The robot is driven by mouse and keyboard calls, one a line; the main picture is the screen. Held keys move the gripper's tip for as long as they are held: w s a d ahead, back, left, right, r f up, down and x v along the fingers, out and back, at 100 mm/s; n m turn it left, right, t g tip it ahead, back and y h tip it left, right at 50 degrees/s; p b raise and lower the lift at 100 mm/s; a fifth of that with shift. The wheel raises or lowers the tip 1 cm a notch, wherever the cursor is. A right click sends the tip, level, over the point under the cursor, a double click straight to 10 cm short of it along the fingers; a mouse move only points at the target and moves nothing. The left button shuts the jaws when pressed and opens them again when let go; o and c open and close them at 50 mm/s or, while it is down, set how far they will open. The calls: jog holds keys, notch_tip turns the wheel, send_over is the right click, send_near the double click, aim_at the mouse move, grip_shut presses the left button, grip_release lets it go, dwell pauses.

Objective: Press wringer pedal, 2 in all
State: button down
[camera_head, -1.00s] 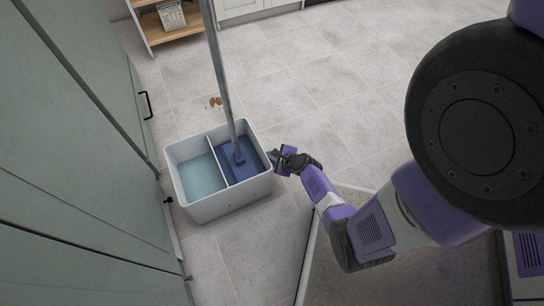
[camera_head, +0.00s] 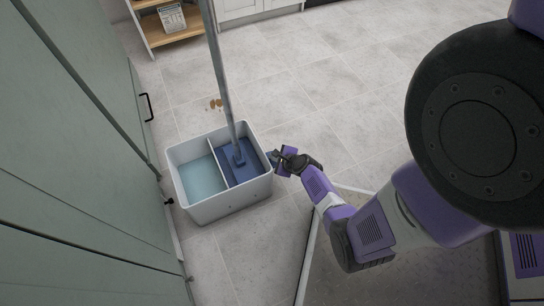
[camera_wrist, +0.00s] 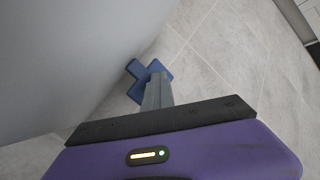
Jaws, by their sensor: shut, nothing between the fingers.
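The mop bucket (camera_head: 205,212) is a white two-part tub standing on the floor. Its left compartment holds pale blue water (camera_head: 200,178). Its right compartment holds a dark blue wringer (camera_head: 245,172), with the grey mop handle (camera_head: 219,75) rising from it. My gripper (camera_head: 272,155) is low beside the bucket's right wall, shut and empty. In the wrist view the blue cross-shaped pedal (camera_wrist: 134,72) shows near the floor beside the bucket wall. My gripper's fingertips (camera_wrist: 157,78) overlap it and hide part of it. I cannot tell whether they touch.
A green cabinet front (camera_head: 75,170) with dark handles stands close to the bucket's left. Small brown bits (camera_head: 215,103) lie on the tiles behind the bucket. A wooden shelf (camera_head: 170,30) stands at the back. The tiled floor (camera_head: 320,90) behind and right is clear.

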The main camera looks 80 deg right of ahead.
jog(key=shift+a+r+p, duration=0.15)
jog(key=shift+r+p, duration=0.8)
jog(key=shift+r, duration=0.15)
notch_tip(320, 180, up, 5)
jog(key=p, duration=0.5)
jog(key=shift+w, duration=0.1)
dwell(2.0)
